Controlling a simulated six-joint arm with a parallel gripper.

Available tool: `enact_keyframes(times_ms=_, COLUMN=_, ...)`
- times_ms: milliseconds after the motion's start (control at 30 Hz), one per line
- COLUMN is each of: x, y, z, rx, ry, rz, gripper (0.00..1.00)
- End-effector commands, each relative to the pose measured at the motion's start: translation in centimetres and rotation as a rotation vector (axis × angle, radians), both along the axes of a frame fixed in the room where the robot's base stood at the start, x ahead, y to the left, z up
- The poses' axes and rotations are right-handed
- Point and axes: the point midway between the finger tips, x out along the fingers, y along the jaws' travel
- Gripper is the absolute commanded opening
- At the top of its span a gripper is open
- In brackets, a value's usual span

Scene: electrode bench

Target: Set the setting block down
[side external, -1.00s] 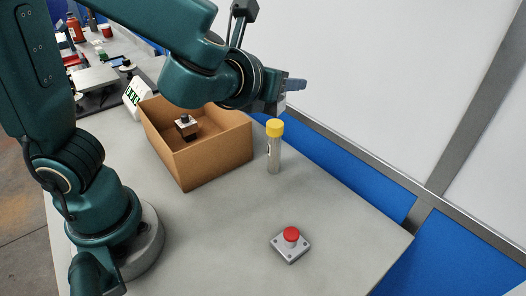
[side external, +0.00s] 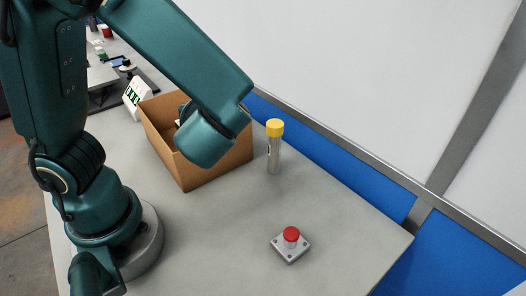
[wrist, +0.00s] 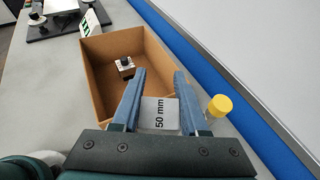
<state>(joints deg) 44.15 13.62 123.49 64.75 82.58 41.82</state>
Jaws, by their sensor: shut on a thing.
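The setting block (wrist: 159,113) is a pale block marked "50 mm", seen in the wrist view. My gripper (wrist: 160,88) is shut on it, one blue finger on each side. In the wrist view they show in front of the near side of the cardboard box (wrist: 98,88). I cannot tell how high the block is held. In the side view my gripper and the block are hidden behind my arm, which covers part of the box (side external: 213,170).
A small block with a black knob (wrist: 125,65) lies inside the box. A yellow-capped tube (side external: 274,150) stands just right of the box. A red push button on a grey base (side external: 290,243) is nearer the front. The bench (side external: 215,235) between is clear.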

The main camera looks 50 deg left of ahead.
Motion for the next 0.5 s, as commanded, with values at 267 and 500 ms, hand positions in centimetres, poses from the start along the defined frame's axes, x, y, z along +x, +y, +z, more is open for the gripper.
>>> enact_keyframes(times_ms=267, x=-7.0, y=-0.2, z=-3.6, rx=0.009, ry=0.004, rz=0.672, gripper=0.00)
enact_keyframes(times_ms=500, x=-12.5, y=-4.0, z=-5.3, rx=0.007, ry=0.003, rz=1.311, gripper=0.00)
